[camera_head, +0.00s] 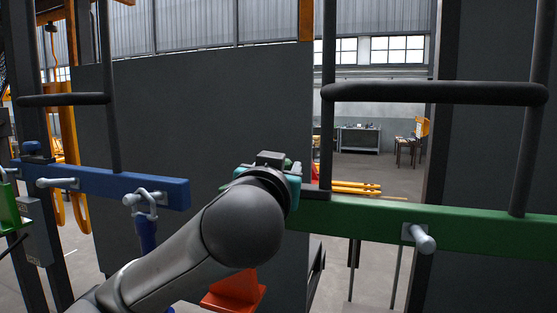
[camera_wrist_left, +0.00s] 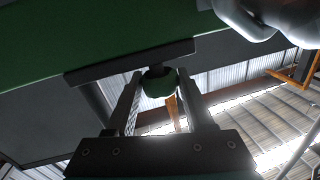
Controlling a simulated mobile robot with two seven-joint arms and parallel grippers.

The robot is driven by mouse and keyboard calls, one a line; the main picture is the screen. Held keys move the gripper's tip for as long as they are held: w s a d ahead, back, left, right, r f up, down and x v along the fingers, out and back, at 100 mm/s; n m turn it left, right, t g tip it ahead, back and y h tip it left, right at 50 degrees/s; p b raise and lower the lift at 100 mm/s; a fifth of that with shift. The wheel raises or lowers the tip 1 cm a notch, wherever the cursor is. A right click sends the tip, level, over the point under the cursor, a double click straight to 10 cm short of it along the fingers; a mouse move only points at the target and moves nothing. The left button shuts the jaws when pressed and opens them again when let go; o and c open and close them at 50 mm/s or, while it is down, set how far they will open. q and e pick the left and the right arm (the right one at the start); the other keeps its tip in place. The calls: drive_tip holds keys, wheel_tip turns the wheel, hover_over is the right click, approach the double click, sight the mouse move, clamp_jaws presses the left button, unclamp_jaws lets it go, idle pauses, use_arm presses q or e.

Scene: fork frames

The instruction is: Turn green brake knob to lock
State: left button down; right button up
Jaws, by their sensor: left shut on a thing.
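The green brake knob (camera_wrist_left: 160,90) is a small round green knob on a dark stem. In the left wrist view it sits between the two fingers of my left gripper (camera_wrist_left: 159,78), which is shut on it. The knob is fixed near the underside of a dark plate on a green beam (camera_wrist_left: 70,38). In the head view my left arm comes up from the lower left and its gripper (camera_head: 282,170) is at the left end of the green beam (camera_head: 480,232). My wrist hides most of the knob there; its turn angle cannot be told. My right gripper is not in view.
A blue beam (camera_head: 105,184) with grey handles is at the left. A grey lever (camera_head: 420,238) sticks out of the green beam. Dark upright bars (camera_head: 440,92) rise above it. A dark grey panel (camera_head: 205,120) stands behind my arm. A red-orange object (camera_head: 235,291) is below.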

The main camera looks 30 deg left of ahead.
use_arm(q)
drive_tip(key=n+g+y, duration=0.1)
drive_tip(key=y, duration=0.1)
drive_tip(key=n+g+y+p, duration=0.1)
drive_tip(key=n+g+y, duration=0.1)
drive_tip(key=shift+w+d+f+n+y, duration=0.1)
drive_tip(key=shift+d+n+y, duration=0.05)
drive_tip(key=shift+n+y, duration=0.15)
drive_tip(key=shift+n+g+y+p, duration=0.3)
drive_tip(key=shift+n+g+y, duration=1.15)
drive_tip(key=shift+g, duration=0.25)
drive_tip(key=shift+c, duration=1.4)
unclamp_jaws()
drive_tip(key=shift+a+m+t, duration=0.2)
drive_tip(key=shift+m+t, duration=0.05)
drive_tip(key=shift+t, duration=0.05)
